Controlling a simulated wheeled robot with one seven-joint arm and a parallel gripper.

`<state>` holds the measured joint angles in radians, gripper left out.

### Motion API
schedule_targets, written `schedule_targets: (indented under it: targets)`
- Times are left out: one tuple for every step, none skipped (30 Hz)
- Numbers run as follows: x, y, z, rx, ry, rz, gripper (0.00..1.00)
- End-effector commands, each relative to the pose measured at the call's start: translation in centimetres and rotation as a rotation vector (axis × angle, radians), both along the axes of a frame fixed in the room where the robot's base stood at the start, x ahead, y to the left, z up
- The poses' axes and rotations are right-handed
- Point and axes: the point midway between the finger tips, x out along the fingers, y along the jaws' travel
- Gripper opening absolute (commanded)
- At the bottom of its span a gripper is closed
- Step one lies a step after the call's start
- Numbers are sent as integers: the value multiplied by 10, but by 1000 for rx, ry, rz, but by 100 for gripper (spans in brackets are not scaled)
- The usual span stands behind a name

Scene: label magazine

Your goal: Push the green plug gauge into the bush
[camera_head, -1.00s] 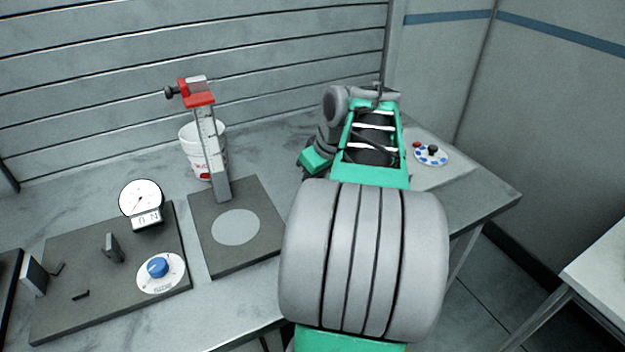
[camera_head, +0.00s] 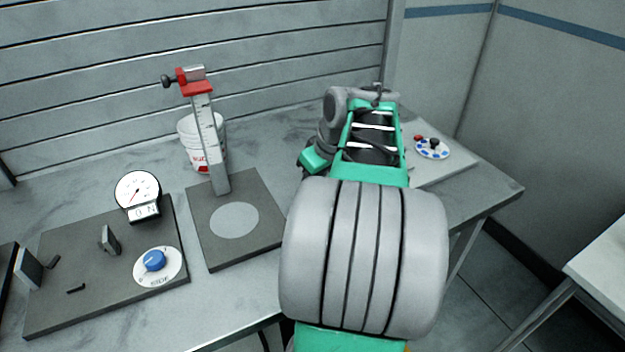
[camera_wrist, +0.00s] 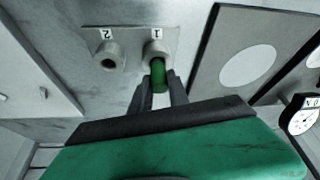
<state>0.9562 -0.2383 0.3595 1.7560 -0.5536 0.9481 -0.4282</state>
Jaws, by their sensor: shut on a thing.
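The green plug gauge (camera_wrist: 158,75) shows in the wrist view, between the fingertips of my gripper (camera_wrist: 159,88), which is shut on it. Its far end is at the mouth of the bush marked 1 (camera_wrist: 155,50); I cannot tell whether it is inside the mouth or only in front of it. A second bush, marked 2 (camera_wrist: 109,56), stands to the left with its hole empty. In the head view my own arm hides the gripper, the gauge and both bushes.
A dark plate with a height stand (camera_head: 212,150) is left of my arm. Further left are a force dial (camera_head: 138,190) and a blue knob (camera_head: 154,260) on another dark plate. A white bucket (camera_head: 188,128) stands behind. A disc with blue spots (camera_head: 432,149) is at the right.

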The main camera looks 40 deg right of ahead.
Motion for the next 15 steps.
schedule_targets:
  targets:
    - [0, 0, -2, 0, 0, 0, 0]
    - [0, 0, -3, 0, 0, 0, 0]
    - [0, 0, -4, 0, 0, 0, 0]
    - [0, 0, -5, 0, 0, 0, 0]
    - [0, 0, -5, 0, 0, 0, 0]
    - [0, 0, -6, 0, 0, 0, 0]
    - [0, 0, -7, 0, 0, 0, 0]
    - [0, 0, -8, 0, 0, 0, 0]
    - [0, 0, -6, -1, -1, 0, 24]
    - [0, 0, -6, 0, -1, 0, 27]
    - [0, 0, -6, 0, 0, 0, 29]
    - [0, 0, -6, 0, 0, 0, 32]
    - [0, 0, -6, 0, 0, 0, 35]
    - [0, 0, -6, 0, 0, 0, 37]
    - [0, 0, -6, 0, 0, 0, 41]
